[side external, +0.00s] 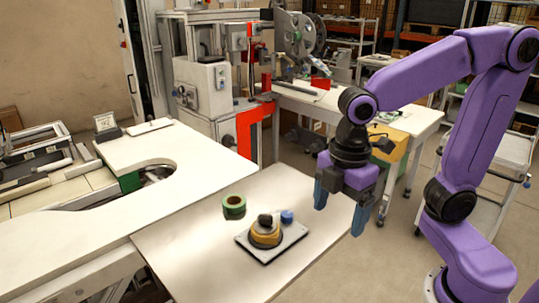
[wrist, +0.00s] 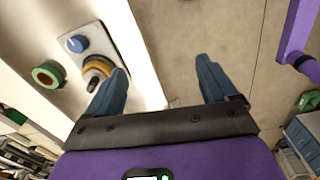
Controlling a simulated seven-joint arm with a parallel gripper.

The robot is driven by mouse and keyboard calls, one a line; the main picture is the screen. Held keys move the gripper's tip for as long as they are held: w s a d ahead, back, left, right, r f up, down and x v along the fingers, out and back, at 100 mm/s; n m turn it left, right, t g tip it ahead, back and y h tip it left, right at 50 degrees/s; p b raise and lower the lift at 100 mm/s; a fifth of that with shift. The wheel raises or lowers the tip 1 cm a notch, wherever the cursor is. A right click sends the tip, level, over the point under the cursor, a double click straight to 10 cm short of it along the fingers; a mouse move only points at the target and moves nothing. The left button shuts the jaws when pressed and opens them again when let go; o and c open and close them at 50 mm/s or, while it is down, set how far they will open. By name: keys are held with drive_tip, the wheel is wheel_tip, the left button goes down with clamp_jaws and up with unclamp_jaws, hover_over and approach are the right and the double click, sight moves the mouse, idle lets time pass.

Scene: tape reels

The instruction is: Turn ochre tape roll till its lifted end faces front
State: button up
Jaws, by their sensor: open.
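The ochre tape roll (side external: 264,236) sits on a light grey plate (side external: 291,233) on the table. A dark piece (side external: 265,220) stands on top of it; I cannot tell which way the roll's lifted end faces. In the wrist view the ochre roll (wrist: 98,68) is partly hidden behind my left finger, and the dark piece (wrist: 92,84) shows beside the finger. My gripper (side external: 339,212) is open and empty, above and to the right of the plate, apart from the roll. Its two blue fingers (wrist: 163,90) are spread wide in the wrist view.
A green tape roll (side external: 234,206) lies on the table (side external: 190,255) behind and left of the plate. A small blue knob-like piece (side external: 287,216) is at the plate's far side. A white bench (side external: 120,190) adjoins on the left. The table's front left is clear.

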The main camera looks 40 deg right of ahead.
sight(267, 214)
drive_tip(key=w+a+r+n, duration=0.2)
drive_tip(key=w+r+n, duration=0.2)
drive_tip(key=w, duration=0.4)
drive_tip(key=w+a+r+n, duration=0.2)
drive_tip(key=w+r+n, duration=0.2)
drive_tip(key=w, duration=0.4)
wheel_tip(267, 214, down, 18)
drive_tip(key=shift+s+d+r, duration=0.1)
drive_tip(key=shift+d+r, duration=0.05)
drive_tip(key=shift+r, duration=0.1)
drive_tip(key=shift+d, duration=0.1)
drive_tip(key=c, duration=1.2)
